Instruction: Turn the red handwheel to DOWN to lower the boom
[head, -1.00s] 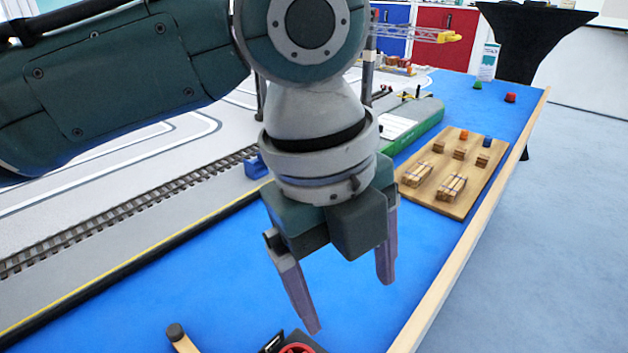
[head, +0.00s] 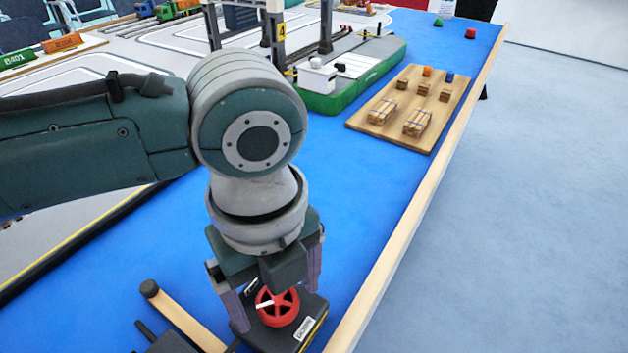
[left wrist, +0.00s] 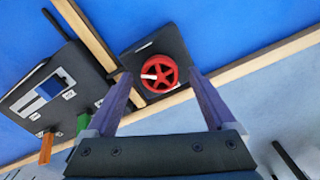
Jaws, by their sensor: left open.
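The red handwheel (head: 277,307) is mounted on a dark box (head: 312,312) near the table's front edge. It has spokes and a white pointer mark, and it also shows in the left wrist view (left wrist: 159,74). My left gripper (head: 277,305) is open and points down above the wheel. In the left wrist view its fingers (left wrist: 157,88) are spread, with the wheel ahead of them and roughly between them. I cannot tell whether they touch it. The label on the box is too small to read. The boom cannot be made out. My right gripper is not in view.
A wooden board (head: 408,108) with small blocks lies farther back. The blue table (head: 370,190) between is clear. A wooden edge (head: 420,200) runs along the right.

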